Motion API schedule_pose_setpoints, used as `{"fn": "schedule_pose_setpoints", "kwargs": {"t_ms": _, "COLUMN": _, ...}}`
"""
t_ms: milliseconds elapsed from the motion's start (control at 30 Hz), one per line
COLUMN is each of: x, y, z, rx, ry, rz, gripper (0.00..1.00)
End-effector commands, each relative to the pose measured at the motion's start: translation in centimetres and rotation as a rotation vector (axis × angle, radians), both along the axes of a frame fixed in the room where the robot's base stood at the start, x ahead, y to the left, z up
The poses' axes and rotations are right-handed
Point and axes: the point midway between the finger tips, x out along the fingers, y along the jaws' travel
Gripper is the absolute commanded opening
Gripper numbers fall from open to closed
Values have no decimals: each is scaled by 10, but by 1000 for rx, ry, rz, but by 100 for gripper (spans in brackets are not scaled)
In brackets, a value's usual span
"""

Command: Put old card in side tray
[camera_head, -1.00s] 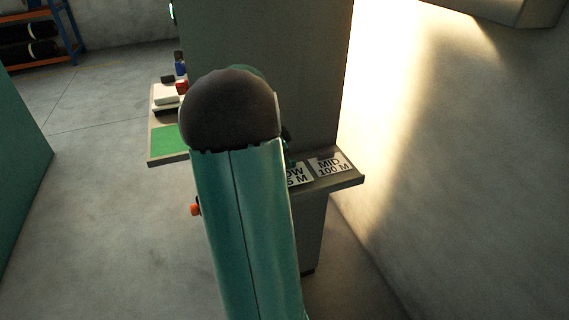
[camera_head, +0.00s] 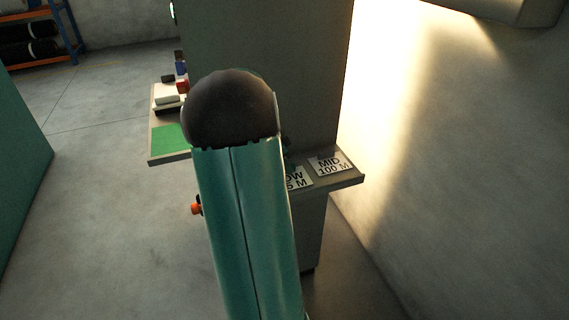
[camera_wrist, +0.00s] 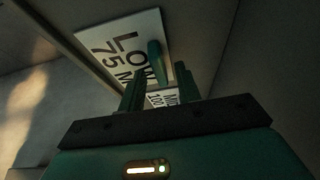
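Two white cards with black print lie on the grey ledge. The LOW 75 M card (camera_head: 299,178) is partly hidden by my arm in the head view; it shows larger in the wrist view (camera_wrist: 118,42), with a teal upright piece (camera_wrist: 155,58) at it. The MID 100 M card (camera_head: 331,163) lies to its right and shows partly between my fingers in the wrist view (camera_wrist: 161,98). My gripper (camera_wrist: 160,78) is open, its two green fingers apart with nothing held, close to the LOW card and teal piece. I cannot tell which card is the old one.
A green surface (camera_head: 168,139) lies on the ledge's left part, with small red, white and dark items (camera_head: 168,101) behind it. A tall grey panel (camera_head: 265,55) rises behind the ledge.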

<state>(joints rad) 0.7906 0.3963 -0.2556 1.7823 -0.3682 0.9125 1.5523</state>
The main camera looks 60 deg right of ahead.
Motion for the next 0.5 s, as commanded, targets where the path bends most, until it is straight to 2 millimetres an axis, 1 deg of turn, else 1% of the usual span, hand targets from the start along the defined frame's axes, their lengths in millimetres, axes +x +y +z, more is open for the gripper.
{"fn": "schedule_pose_setpoints", "kwargs": {"t_ms": 167, "x": 9, "y": 7, "z": 27, "rx": -4, "ry": -4, "rz": 2, "gripper": 33}}
{"fn": "schedule_pose_setpoints", "kwargs": {"t_ms": 400, "x": 23, "y": 22, "z": 75, "rx": -4, "ry": -2, "rz": 3, "gripper": 33}}
{"fn": "schedule_pose_setpoints", "kwargs": {"t_ms": 500, "x": 28, "y": 27, "z": 91, "rx": -2, "ry": -2, "rz": 2, "gripper": 33}}
